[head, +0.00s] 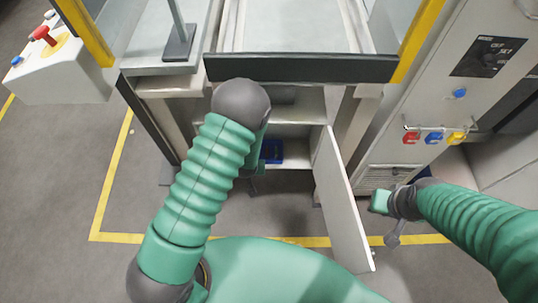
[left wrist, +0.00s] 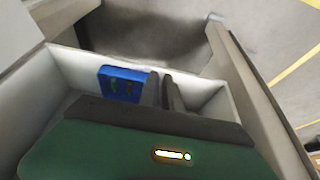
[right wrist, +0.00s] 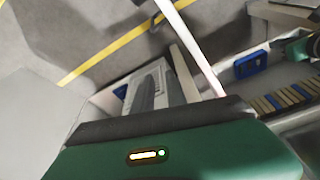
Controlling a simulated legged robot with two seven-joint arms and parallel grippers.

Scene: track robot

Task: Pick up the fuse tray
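The fuse tray is most likely the blue tray (head: 270,151) on a shelf inside the open cabinet under the bench. In the left wrist view a blue tray (left wrist: 121,84) lies in a white-walled compartment, with darker slots in it. My left gripper (left wrist: 162,88) reaches into this compartment, its dark fingers close together at the tray's right end. I cannot tell whether they touch or grip it. In the head view my left arm hides most of this gripper. My right gripper (right wrist: 150,90) is outside the cabinet, right of the open door, its fingers close together and seemingly empty.
The white cabinet door (head: 341,200) stands open between the cabinet and my right gripper. A machine panel with coloured sockets (head: 433,137) stands at the right. A control box with a red lever (head: 42,34) is at the upper left. Bench posts flank the cabinet opening.

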